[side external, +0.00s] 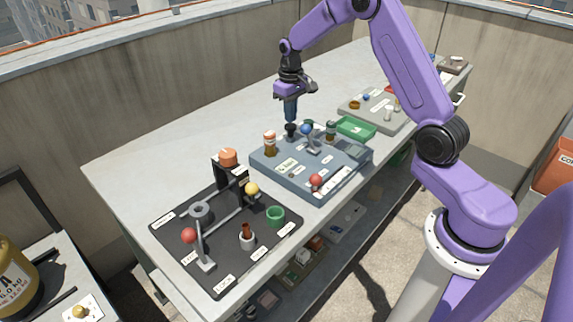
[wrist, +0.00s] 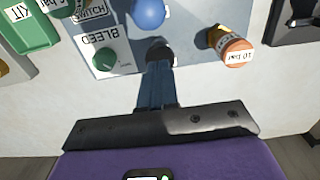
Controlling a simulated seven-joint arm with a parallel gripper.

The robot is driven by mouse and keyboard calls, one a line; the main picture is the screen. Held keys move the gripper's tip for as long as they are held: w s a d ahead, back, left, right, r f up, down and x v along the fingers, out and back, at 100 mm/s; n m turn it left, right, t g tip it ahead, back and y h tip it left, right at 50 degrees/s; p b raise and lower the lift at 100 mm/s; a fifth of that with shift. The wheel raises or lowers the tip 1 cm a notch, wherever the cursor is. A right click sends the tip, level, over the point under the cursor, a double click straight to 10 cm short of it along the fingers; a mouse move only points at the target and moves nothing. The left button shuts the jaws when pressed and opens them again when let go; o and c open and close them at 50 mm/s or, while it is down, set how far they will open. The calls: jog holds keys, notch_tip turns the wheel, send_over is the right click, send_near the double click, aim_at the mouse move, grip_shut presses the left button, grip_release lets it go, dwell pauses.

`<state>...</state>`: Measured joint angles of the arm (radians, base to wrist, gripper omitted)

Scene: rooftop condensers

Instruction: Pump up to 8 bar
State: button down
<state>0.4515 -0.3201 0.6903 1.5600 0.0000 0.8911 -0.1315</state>
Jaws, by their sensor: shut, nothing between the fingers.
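My gripper (side external: 291,118) points straight down over the back edge of a blue-grey panel (side external: 265,168), its fingers shut and empty. Its fingertips (wrist: 157,68) are at a small black round part (wrist: 160,52); I cannot tell whether they touch it. A blue ball (side external: 305,129) tops a grey lever on the panel; the ball also shows in the wrist view (wrist: 148,12). A green knob (wrist: 104,61) sits on a plate marked BLEED. An orange-capped part marked 10 bar (wrist: 235,48) stands to the right in the wrist view. A red ball (side external: 316,180) is at the panel's front. No pressure reading is legible.
A black board (side external: 170,228) with a red-ball lever (side external: 188,235), a yellow ball (side external: 252,189) and a green cup (side external: 276,215) lies at front left. A green tray (side external: 356,127) and a grey board (side external: 374,112) are to the right. The bench (side external: 190,130) is bare behind the panel.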

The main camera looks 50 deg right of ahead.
aim_at(291, 126)
jog(key=shift+f, duration=1.85)
jog(key=shift+r, duration=1.9)
